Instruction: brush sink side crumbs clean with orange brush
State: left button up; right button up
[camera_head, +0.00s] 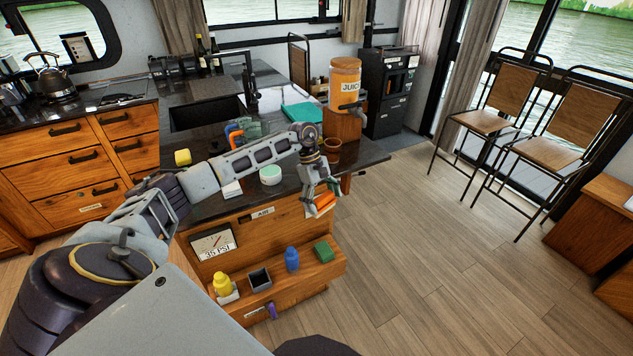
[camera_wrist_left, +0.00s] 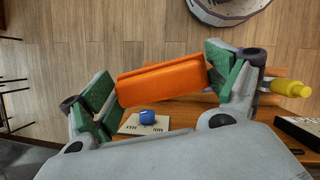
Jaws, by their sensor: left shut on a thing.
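My left gripper (camera_head: 318,196) hangs past the front right of the dark counter (camera_head: 372,158), above the floor side of the wooden front. It is shut on the orange brush (camera_head: 325,206). In the left wrist view the brush (camera_wrist_left: 160,80) shows as an orange block held between the green finger pads; its bristles cannot be made out. The dark sink (camera_head: 206,113) is in the counter at the far left, behind my left arm. No crumbs can be made out. My right gripper is not in view.
An orange juice dispenser (camera_head: 345,80) stands behind.

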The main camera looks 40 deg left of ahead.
pick_arm(q)
jog(key=s+d+f+m+g+y, duration=0.2)
jog(key=s+d+f+m, duration=0.4)
jog(key=d+f+m, duration=0.3)
jog(key=s+d+f+m+g+y, duration=0.25)
jog(key=s+d+f+m, duration=0.35)
jog(key=f, duration=0.4)
notch_tip(320, 180, down, 7)
jog(key=m+b, duration=0.1)
jog(key=b, duration=0.6)
jog(key=shift+w+a+t, duration=0.15)
jog(key=shift+w+t, duration=0.3)
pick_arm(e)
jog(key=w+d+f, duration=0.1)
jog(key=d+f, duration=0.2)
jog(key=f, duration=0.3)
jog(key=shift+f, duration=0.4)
pick_arm(q)
jog(key=shift+r, duration=0.1)
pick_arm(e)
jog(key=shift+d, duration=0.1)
pick_arm(q)
jog(key=shift+w, duration=0.1)
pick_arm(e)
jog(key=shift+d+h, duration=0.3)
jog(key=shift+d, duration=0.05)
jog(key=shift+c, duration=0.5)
